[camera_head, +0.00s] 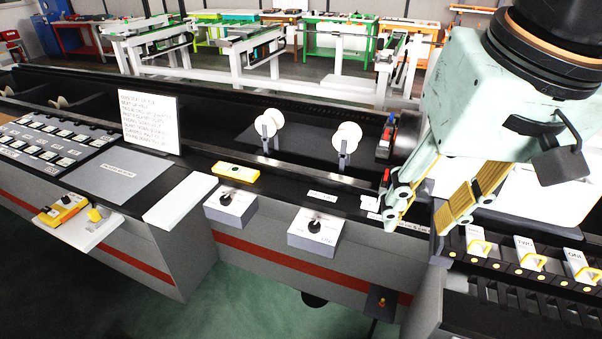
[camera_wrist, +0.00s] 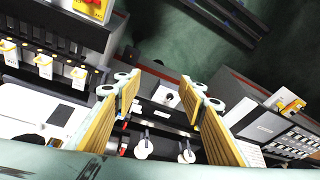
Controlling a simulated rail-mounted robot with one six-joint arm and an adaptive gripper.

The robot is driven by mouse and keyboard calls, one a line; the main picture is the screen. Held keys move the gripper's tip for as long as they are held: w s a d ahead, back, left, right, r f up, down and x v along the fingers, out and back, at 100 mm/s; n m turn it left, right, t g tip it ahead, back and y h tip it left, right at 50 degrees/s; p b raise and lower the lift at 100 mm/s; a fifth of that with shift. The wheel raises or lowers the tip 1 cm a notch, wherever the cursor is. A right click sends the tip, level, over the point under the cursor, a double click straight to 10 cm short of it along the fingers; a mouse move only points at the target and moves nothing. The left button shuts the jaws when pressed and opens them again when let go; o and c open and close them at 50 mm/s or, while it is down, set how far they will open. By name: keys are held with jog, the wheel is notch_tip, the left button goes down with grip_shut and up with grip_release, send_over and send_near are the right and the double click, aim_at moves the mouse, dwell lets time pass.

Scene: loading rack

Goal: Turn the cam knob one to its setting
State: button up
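Two white boxes with black knobs are mounted on the grey console front in the head view. One knob (camera_head: 225,198) is on the left box and the other knob (camera_head: 315,225) is on the right box. Their labels are too small to tell which is cam knob one. My gripper (camera_head: 415,222) is open and empty, to the right of both boxes and apart from them. In the wrist view my gripper (camera_wrist: 163,88) has its fingers wide apart, with a white knob box (camera_wrist: 165,100) seen beyond, between them.
A white sign (camera_head: 148,122) stands behind the console. Two white round rollers (camera_head: 347,136) stand in the dark trough. A yellow device (camera_head: 237,172) lies behind the left box. Tagged cards with yellow handles (camera_head: 525,248) sit in a rack at right. Green floor is clear in front.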

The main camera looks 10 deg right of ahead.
jog(key=w+a+f+m+g+y+b, duration=0.1)
jog(key=w+f+m, duration=0.1)
jog(key=w, duration=0.4)
jog(key=w+a+f+m, duration=0.1)
jog(key=w+m, duration=0.1)
jog(key=w, duration=0.4)
jog(key=m+g+y+b, duration=0.3)
jog(key=m, duration=0.8)
send_over(315, 224)
jog(key=d, duration=0.6)
notch_tip(315, 224, down, 28)
jog(key=r, duration=0.1)
jog(key=shift+w+a+f, duration=0.2)
jog(key=shift+w+f, duration=0.05)
jog(key=shift+w, duration=0.1)
jog(key=shift+f, duration=0.1)
jog(key=shift+b+x, duration=1.85)
jog(key=shift+x, duration=4.95)
jog(key=shift+c, duration=0.2)
jog(key=c, duration=0.8)
